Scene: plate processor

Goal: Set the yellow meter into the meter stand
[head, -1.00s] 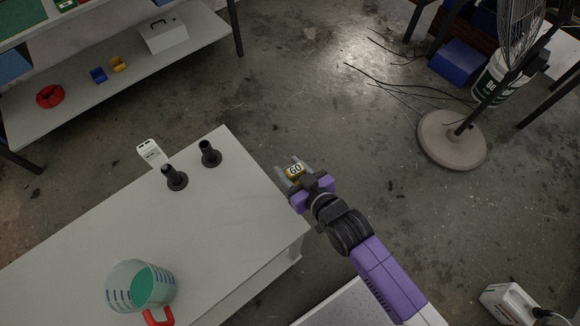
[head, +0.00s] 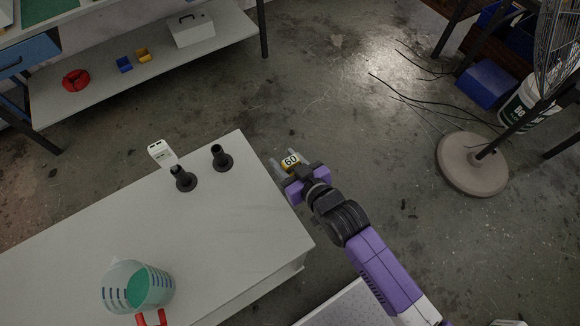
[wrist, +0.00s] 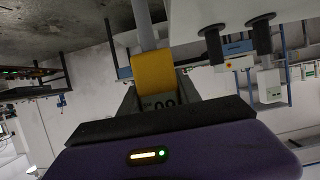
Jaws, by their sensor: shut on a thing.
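The yellow meter (head: 290,160), with a dark-on-white number display, is clamped in my gripper (head: 284,161). It is held beyond the right edge of the white table, over the floor. In the wrist view the yellow meter (wrist: 155,72) fills the space between the fingers. Two black posts with round bases, a nearer one (head: 183,178) and a farther one (head: 221,158), stand upright on the table, left of my gripper and apart from it. They look like the meter stand, but I cannot tell for sure. They also show in the wrist view, inverted.
The white table (head: 150,220) carries a measuring jug (head: 137,287) with green contents near its front. A fan base (head: 472,165) stands on the floor at right.

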